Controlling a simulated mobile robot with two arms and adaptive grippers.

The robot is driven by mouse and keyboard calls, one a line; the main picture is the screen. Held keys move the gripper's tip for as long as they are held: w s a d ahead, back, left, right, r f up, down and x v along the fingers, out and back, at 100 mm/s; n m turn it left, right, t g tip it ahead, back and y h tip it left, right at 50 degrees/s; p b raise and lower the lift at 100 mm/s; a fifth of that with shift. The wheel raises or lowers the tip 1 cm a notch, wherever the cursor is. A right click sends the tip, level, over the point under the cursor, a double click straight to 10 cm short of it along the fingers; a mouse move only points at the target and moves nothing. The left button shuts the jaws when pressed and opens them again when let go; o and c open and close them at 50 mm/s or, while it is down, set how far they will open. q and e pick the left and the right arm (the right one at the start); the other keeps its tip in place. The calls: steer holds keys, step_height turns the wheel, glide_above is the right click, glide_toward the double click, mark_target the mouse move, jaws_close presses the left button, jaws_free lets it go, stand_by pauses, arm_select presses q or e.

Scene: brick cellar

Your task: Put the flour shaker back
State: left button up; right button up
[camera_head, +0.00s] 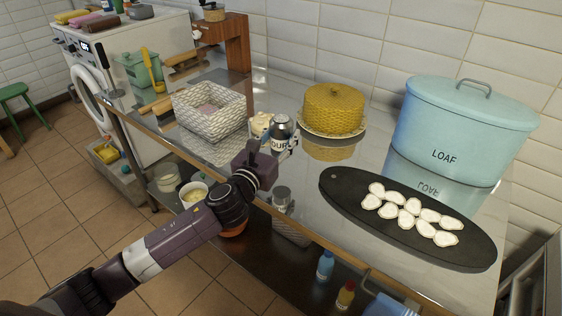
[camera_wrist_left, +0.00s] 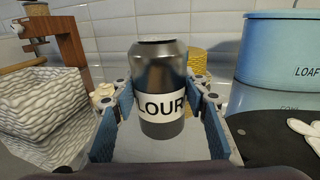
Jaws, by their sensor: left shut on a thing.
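The flour shaker (camera_head: 281,130) is a dark metal can with a white label showing part of the word FLOUR. It is upright near the front edge of the steel counter (camera_head: 290,90). My left gripper (camera_head: 272,146) is shut on it. In the left wrist view the shaker (camera_wrist_left: 160,88) stands between the two blue-padded fingers (camera_wrist_left: 160,125), label facing the camera. I cannot tell whether its base touches the counter. My right gripper is not in view.
Behind the shaker is a yellow woven dome (camera_head: 334,108). A white basket (camera_head: 208,110) is to the left. A black board (camera_head: 345,190) with several dough slices and a blue LOAF bin (camera_head: 460,125) are to the right. Small cream items (camera_head: 259,122) stand close beside the shaker.

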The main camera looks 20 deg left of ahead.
arm_select(q)
step_height(320, 180, down, 3)
steer(key=shift+r, duration=0.1)
steer(key=shift+f+b, duration=0.9)
steer(key=shift+f, duration=1.5)
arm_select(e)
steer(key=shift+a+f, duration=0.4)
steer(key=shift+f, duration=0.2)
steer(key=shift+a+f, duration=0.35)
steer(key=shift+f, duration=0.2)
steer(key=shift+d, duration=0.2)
arm_select(q)
steer(key=o, duration=0.8)
steer(key=shift+f, duration=0.2)
steer(key=o, duration=0.4)
steer(key=shift+o, duration=0.2)
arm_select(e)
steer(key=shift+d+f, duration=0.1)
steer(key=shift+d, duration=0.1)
arm_select(q)
steer(key=shift+r, duration=0.1)
